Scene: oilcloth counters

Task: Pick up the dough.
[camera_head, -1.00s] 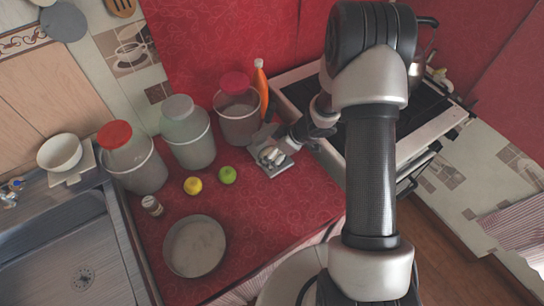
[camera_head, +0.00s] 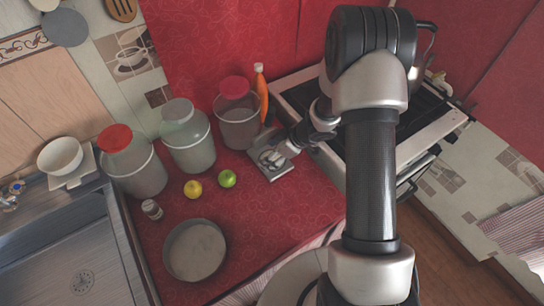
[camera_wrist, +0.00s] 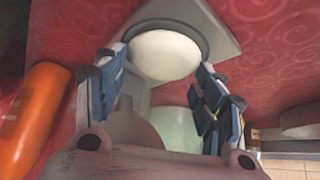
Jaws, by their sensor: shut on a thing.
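The dough (camera_wrist: 165,55) is a smooth, pale, rounded lump. In the wrist view it sits between the fingertips of my gripper (camera_wrist: 160,75), over the round dark-rimmed plate of a grey kitchen scale (camera_wrist: 222,42). The blue-grey finger pads lie on its left and right sides, and my gripper is shut on it. Whether the dough still touches the plate, I cannot tell. In the head view my gripper (camera_head: 275,153) is at the scale (camera_head: 276,172) on the red counter, and the dough is small and mostly hidden there.
An orange bottle (camera_head: 261,95) and a red-lidded jar (camera_head: 238,125) stand close behind my gripper. More jars (camera_head: 189,142), a lemon (camera_head: 193,189), a green apple (camera_head: 228,178) and a round pan (camera_head: 194,250) stand to the left. The stove (camera_head: 300,92) is at right.

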